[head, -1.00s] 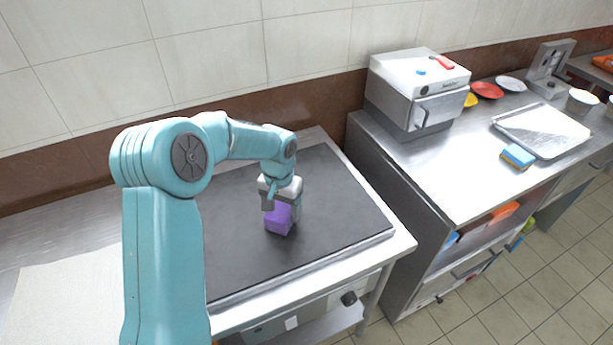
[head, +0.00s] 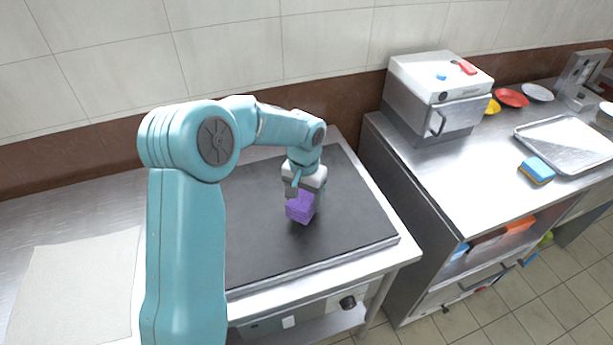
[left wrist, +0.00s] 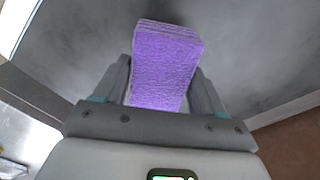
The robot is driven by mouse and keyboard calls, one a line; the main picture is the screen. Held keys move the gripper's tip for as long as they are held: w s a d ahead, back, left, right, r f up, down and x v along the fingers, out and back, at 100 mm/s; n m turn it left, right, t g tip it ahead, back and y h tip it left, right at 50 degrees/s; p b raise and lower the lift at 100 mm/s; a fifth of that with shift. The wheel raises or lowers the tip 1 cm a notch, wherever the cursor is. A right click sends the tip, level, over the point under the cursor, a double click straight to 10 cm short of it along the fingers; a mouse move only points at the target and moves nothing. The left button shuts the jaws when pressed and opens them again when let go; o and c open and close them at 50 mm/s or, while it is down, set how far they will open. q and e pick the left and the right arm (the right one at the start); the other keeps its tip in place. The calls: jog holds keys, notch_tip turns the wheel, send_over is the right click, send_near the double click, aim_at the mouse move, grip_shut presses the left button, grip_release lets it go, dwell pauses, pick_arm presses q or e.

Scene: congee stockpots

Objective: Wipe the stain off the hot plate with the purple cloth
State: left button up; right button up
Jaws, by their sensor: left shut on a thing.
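The purple cloth (head: 300,206) is a folded block held between the fingers of my left gripper (head: 305,194). The left wrist view shows the cloth (left wrist: 165,62) gripped between both fingers of the gripper (left wrist: 162,85). The cloth is at the dark surface of the hot plate (head: 345,225); I cannot tell whether it presses on it. The hot plate also fills the background of the left wrist view (left wrist: 250,45). I make out no distinct stain; the arm hides part of the plate. My right gripper is not in view.
A steel counter with a boxy appliance (head: 437,95) stands right of the hot plate. It also holds a blue and yellow sponge (head: 537,170), a metal tray (head: 568,143) and several small plates. A pale sheet (head: 75,285) lies left of my arm.

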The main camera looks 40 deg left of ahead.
pick_arm(q)
jog(key=shift+w+r+p, duration=0.2)
jog(key=shift+r+p, duration=0.5)
jog(key=shift+r, duration=0.5)
jog(key=shift+s+r+p, duration=0.2)
jog(key=shift+r+p, duration=0.6)
jog(key=shift+r, duration=0.4)
jog(key=shift+w+r, duration=0.2)
jog(key=shift+r, duration=0.15)
jog(key=shift+s, duration=0.15)
